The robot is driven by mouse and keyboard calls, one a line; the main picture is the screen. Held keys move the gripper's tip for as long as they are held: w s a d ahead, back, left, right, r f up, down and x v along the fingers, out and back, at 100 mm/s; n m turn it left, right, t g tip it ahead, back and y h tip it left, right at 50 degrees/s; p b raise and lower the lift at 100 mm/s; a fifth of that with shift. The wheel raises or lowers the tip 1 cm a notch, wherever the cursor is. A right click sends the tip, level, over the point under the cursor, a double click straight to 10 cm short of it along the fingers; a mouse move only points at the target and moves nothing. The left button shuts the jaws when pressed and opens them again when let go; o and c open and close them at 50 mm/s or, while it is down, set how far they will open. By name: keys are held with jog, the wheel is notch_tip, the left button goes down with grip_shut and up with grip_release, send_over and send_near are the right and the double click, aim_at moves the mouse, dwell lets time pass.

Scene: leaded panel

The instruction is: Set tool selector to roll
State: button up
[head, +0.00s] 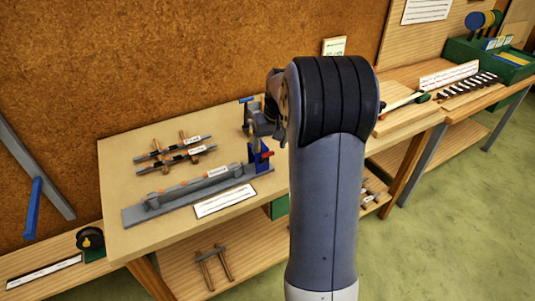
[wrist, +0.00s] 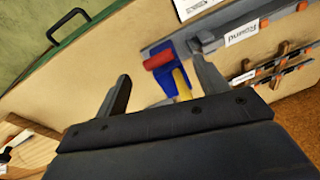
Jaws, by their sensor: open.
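A long grey rail (head: 185,195) lies along the front of the wooden table, with small white labels on it. One label (wrist: 241,32) in the wrist view seems to read "Round". A blue fixture (head: 257,168) with a red part (head: 266,155) stands at the rail's right end. The wrist view shows its blue body (wrist: 166,79), red cylinder (wrist: 159,59) and a yellow piece (wrist: 181,82). I cannot tell which part is the tool selector. My gripper (wrist: 160,62) is open, its fingers apart on either side of the blue fixture in that view. Contact cannot be judged.
Two labelled dark bars (head: 175,150) lie on wooden crosspieces behind the rail. A white text card (head: 220,202) lies in front. A second bench (head: 405,118) with a green box (head: 490,55) stands to the right. Bare tabletop (head: 125,170) shows at the left.

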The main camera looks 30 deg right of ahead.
aim_at(268, 153)
jog(key=r, duration=0.3)
jog(key=s+r, duration=0.1)
jog(key=shift+d+r, duration=0.2)
jog(key=shift+r, duration=0.2)
jog(key=shift+w, duration=0.1)
jog(key=f, duration=0.3)
jog(key=w+f, duration=0.1)
jog(key=f, duration=0.3)
jog(key=w+f, duration=0.1)
jog(key=f, duration=0.3)
jog(key=shift+a+f, duration=0.15)
jog(key=shift+a, duration=0.2)
jog(key=shift+s+t+b, duration=0.25)
jog(key=shift+t+b, duration=0.35)
jog(key=shift+b, duration=0.25)
jog(key=shift+r+p, duration=0.35)
jog(key=shift+p, duration=0.2)
